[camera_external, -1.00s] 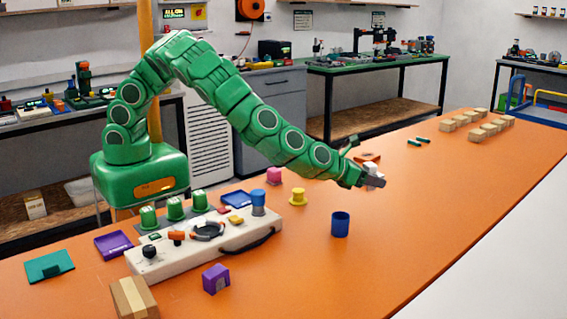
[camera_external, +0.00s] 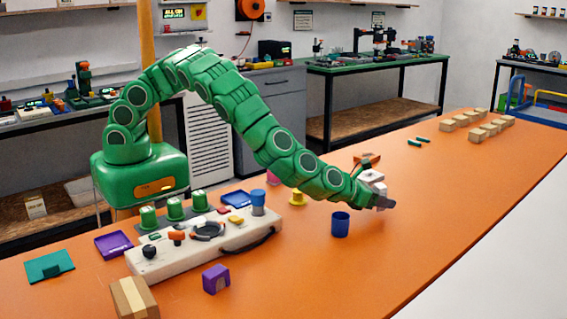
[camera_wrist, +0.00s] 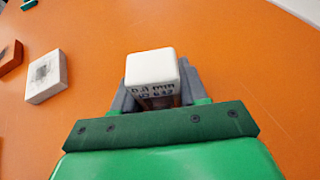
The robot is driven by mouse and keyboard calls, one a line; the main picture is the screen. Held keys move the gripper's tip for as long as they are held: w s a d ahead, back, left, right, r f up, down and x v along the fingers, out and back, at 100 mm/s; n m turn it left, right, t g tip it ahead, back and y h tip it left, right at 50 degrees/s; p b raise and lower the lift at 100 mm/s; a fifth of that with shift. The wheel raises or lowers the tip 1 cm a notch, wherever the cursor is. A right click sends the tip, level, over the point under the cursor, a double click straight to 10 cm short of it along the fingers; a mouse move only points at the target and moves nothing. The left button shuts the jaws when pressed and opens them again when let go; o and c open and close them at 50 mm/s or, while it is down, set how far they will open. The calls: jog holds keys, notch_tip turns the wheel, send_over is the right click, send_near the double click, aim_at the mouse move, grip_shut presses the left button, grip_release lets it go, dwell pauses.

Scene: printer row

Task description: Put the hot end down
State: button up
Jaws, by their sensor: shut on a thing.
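The hot end (camera_wrist: 151,68), a white block with dark lettering on its side, sits between the grey fingers of my gripper (camera_wrist: 156,98) in the wrist view. My gripper is shut on it. In the external view my gripper (camera_external: 384,202) is low over the orange table, to the right of the blue cup. I cannot tell whether the hot end touches the table. A second white block (camera_wrist: 46,76) with a grey mark lies on the table at the left of the wrist view.
The blue cup (camera_external: 340,225) stands close on the left of my gripper. A yellow spool-like piece (camera_external: 298,198) and the pale console (camera_external: 205,243) are farther left. Several wooden blocks (camera_external: 480,130) stand at the back right. The table (camera_external: 440,200) right of my gripper is clear.

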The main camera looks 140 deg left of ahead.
jog(key=shift+f, duration=0.6)
jog(key=shift+f, duration=0.15)
jog(key=o, duration=1.1)
jog(key=shift+d, duration=0.1)
jog(key=shift+r, duration=0.2)
jog(key=shift+s+d+r, duration=0.15)
jog(key=shift+d+r, duration=0.1)
jog(key=shift+d, duration=0.25)
jog(key=shift+v, duration=5.4)
jog(key=shift+s, duration=0.15)
